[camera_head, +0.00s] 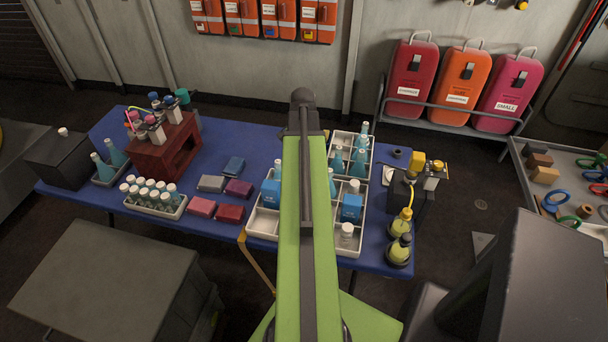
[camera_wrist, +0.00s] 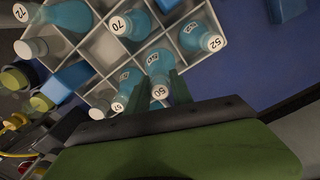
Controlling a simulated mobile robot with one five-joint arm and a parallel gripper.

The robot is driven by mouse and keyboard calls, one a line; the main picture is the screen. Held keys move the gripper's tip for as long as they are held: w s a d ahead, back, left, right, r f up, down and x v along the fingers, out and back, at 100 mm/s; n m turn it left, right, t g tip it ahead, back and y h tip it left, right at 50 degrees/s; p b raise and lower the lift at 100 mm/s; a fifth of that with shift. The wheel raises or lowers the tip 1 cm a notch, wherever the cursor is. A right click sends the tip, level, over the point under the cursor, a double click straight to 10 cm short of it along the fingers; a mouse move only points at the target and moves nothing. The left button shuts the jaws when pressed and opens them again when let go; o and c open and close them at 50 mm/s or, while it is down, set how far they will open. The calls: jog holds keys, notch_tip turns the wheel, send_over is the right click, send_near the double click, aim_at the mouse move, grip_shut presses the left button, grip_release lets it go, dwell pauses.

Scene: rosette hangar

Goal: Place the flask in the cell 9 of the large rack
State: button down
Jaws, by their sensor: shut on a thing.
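In the wrist view my gripper (camera_wrist: 160,86) is shut on a teal flask (camera_wrist: 157,63) with a white cap marked 50. The flask is over or in the near part of the large white rack (camera_wrist: 103,48); I cannot tell whether it stands in a cell. Teal flasks marked 57 (camera_wrist: 128,82), 52 (camera_wrist: 200,32) and 70 (camera_wrist: 132,20) are close by. In the head view the rack (camera_head: 264,222) stands on the blue table. My arm covers its middle and hides the gripper and held flask. No cell numbers are readable.
The blue-topped table (camera_head: 240,150) also holds a red-brown stand (camera_head: 165,145), a tray of white-capped vials (camera_head: 155,200) and small coloured boxes (camera_head: 212,184). Blue boxes (camera_head: 352,207) and a clear jar (camera_head: 347,235) occupy rack cells. Yellow-green flasks (camera_head: 399,250) stand right of the rack.

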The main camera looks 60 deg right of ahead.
notch_tip(320, 180, down, 4)
jog(key=b, duration=0.3)
jog(key=shift+b, duration=0.35)
jog(key=shift+r, duration=0.25)
jog(key=shift+f, duration=0.2)
jog(key=c, duration=1.1)
grip_release()
jog(key=shift+r, duration=0.1)
notch_tip(320, 180, up, 12)
jog(key=p, duration=1.2)
jog(key=shift+r+p, duration=0.2)
jog(key=shift+p, duration=0.15)
jog(key=shift+w+f, duration=0.1)
